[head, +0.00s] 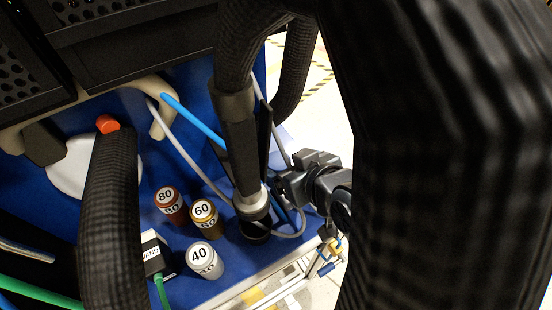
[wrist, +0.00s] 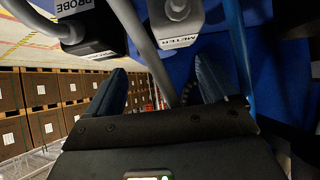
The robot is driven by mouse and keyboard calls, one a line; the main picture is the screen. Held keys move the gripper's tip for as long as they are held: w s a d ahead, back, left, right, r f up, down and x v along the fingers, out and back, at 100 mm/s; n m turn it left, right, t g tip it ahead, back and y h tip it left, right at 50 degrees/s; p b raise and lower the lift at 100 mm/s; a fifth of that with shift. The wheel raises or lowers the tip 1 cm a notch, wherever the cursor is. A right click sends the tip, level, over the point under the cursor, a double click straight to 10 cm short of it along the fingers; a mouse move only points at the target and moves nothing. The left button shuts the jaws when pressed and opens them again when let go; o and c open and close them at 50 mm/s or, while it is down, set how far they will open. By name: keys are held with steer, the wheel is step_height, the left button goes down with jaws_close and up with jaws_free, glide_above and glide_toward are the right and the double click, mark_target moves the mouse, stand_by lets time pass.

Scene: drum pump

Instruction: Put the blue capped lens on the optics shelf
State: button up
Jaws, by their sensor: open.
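I cannot make out a blue capped lens in either view, and I cannot identify an optics shelf. My gripper (head: 280,192) comes in from the right in the head view, beside a black upright tube with a dark round end (head: 254,228). The tube partly hides the fingers. In the wrist view my gripper (wrist: 160,72) has its two dark fingers spread apart, with nothing clearly held between them. A grey cable passes in view beyond the fingers.
Capped vials marked 80 (head: 167,203), 60 (head: 204,217) and 40 (head: 205,259) stand on a blue surface (head: 190,285). A WAND-labelled plug (head: 153,254) is left of them. Thick black hoses block much of the head view. PROBE (wrist: 90,35) and METER (wrist: 177,22) connectors hang close ahead.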

mark_target(279, 160)
steer(key=x, duration=0.6)
steer(key=shift+d+f, duration=0.1)
steer(key=shift+d, duration=0.05)
steer(key=c, duration=1.2)
steer(key=shift+c, duration=0.2)
